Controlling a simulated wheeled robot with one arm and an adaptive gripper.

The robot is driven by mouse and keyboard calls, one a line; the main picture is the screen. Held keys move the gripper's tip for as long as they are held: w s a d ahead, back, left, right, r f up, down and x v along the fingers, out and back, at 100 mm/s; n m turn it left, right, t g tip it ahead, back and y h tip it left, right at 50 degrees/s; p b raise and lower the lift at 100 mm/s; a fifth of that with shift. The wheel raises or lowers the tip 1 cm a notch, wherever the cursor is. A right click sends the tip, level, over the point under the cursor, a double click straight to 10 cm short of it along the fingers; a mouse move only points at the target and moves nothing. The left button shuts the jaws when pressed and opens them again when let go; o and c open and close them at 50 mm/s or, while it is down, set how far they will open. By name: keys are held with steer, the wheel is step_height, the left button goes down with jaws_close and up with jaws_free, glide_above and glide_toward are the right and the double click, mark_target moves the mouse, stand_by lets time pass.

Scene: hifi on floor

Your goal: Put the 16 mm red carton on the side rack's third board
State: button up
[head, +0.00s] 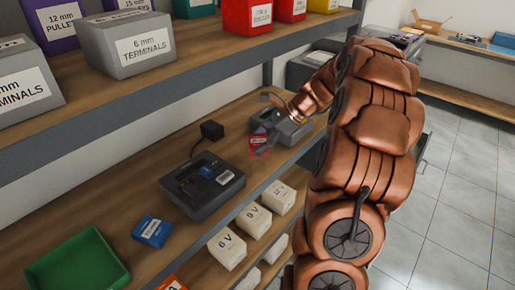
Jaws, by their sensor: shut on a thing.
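My gripper (264,128) is at the end of my copper-coloured arm, over the middle board of the long rack.
The middle board (120,205) also bears a black charger (203,186), a blue carton (153,231) and a green tray (80,262). White cartons (254,219) stand below. The upper board bears grey bins (130,44) and red bins (247,15). The tiled floor (455,185) at right is clear.

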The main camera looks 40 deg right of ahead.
steer(key=shift+w+a+f, duration=0.1)
steer(key=shift+w+a, duration=0.1)
steer(key=shift+a, duration=0.15)
steer(key=shift+f+p, duration=0.4)
steer(key=shift+f, duration=1.3)
steer(key=shift+f, duration=0.1)
steer(key=o, duration=1.2)
steer(key=b+v, duration=0.2)
steer(key=v, duration=1)
